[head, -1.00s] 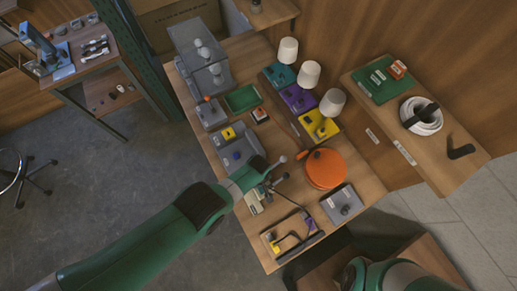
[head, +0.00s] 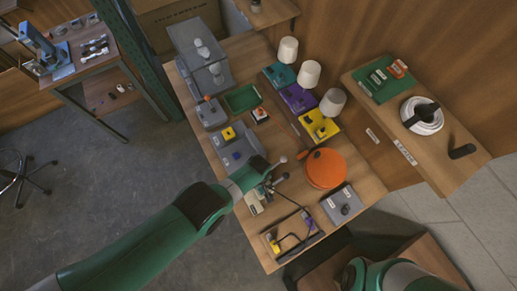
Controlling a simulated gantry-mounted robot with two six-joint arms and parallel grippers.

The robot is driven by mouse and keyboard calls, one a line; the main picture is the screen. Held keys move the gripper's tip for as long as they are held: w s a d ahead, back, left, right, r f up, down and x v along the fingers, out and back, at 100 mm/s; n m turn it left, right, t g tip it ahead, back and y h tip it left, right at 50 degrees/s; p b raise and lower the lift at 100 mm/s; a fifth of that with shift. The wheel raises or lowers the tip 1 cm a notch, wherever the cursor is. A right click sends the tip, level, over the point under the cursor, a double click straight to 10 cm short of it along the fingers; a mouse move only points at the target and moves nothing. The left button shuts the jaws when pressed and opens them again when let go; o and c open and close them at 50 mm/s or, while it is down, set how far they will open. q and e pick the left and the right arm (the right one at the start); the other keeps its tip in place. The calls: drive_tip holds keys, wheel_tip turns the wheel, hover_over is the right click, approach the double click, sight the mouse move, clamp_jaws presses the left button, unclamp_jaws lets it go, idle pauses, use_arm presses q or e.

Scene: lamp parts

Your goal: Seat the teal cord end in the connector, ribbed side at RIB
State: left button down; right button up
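My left gripper (head: 270,184) is over the middle of the table, left of the orange disc. It is small and dark here, and I cannot tell whether its fingers are apart or hold anything. A dark cord (head: 303,214) runs from near this gripper to the shallow tray (head: 290,252) at the table's front. I cannot pick out a teal cord end, a connector or the RIB mark. A teal lamp base (head: 277,77) stands at the back right of the table. My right arm enters at bottom right; its gripper is not in view.
An orange disc (head: 325,168) and a grey block (head: 342,204) lie right of the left gripper. Purple (head: 298,98) and yellow (head: 319,125) lamp bases, a grey tray (head: 238,153) and a green tray (head: 242,98) stand farther back. A side shelf holds a white coil (head: 422,116).

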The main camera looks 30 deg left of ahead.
use_arm(q)
drive_tip(key=shift+f, duration=0.1)
idle(0.6)
drive_tip(key=c, duration=0.6)
unclamp_jaws()
wheel_tip(320, 180, up, 12)
drive_tip(key=p, duration=1.1)
drive_tip(key=shift+f+p, duration=0.1)
drive_tip(key=shift+p, duration=0.2)
drive_tip(key=shift+a+f, duration=0.1)
